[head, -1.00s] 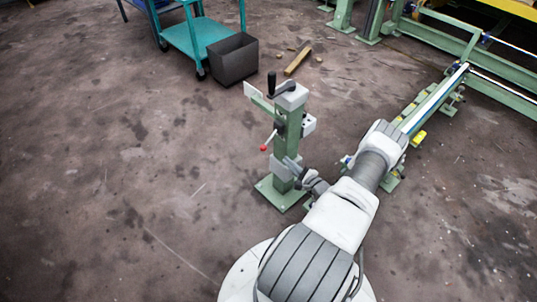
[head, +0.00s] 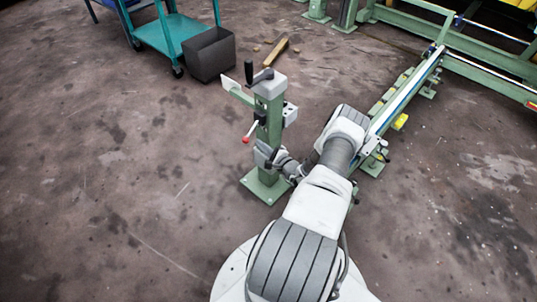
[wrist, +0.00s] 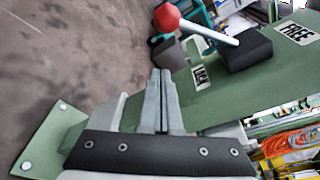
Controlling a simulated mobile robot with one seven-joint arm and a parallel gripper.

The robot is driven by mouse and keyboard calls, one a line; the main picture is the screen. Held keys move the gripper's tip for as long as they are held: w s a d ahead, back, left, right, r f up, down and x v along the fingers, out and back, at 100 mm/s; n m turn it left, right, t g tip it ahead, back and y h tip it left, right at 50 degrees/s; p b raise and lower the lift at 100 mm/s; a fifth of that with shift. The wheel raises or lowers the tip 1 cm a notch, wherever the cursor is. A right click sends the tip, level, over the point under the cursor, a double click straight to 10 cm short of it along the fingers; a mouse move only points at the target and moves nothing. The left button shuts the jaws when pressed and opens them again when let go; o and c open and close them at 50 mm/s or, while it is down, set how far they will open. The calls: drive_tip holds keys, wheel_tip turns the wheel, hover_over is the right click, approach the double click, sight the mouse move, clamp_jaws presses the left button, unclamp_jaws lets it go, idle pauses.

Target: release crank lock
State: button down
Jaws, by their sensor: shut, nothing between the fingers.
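The crank post (head: 268,135) is a green column on a square base plate, with a black-handled crank (head: 250,72) on top. The lock lever, a white rod with a red ball (head: 246,140), sticks out from the post's left side. In the wrist view the red ball (wrist: 167,17) is up left of centre. Its rod runs to a black hub (wrist: 245,50) between a LOCK label (wrist: 200,76) and a FREE label (wrist: 297,33); the ball end lies on the LOCK side. My gripper (wrist: 161,75) is shut and empty, its tips below the ball and apart from it. It also shows beside the post (head: 262,150).
A dark grey bin (head: 210,54) and a teal cart (head: 170,35) stand behind at the left. A wooden piece (head: 275,50) lies on the floor. A green rail (head: 405,95) runs to the right of the post. The floor at left is clear.

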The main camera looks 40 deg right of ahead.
sight(251, 131)
drive_tip(key=shift+w+a+r+b, duration=0.15)
drive_tip(key=shift+w+a+r, duration=0.2)
drive_tip(key=shift+a+r, duration=0.3)
drive_tip(key=shift+w+a+r+b, duration=0.15)
drive_tip(key=shift+w+a+r, duration=0.2)
drive_tip(key=shift+a+r, duration=0.25)
drive_tip(key=shift+a+f, duration=0.1)
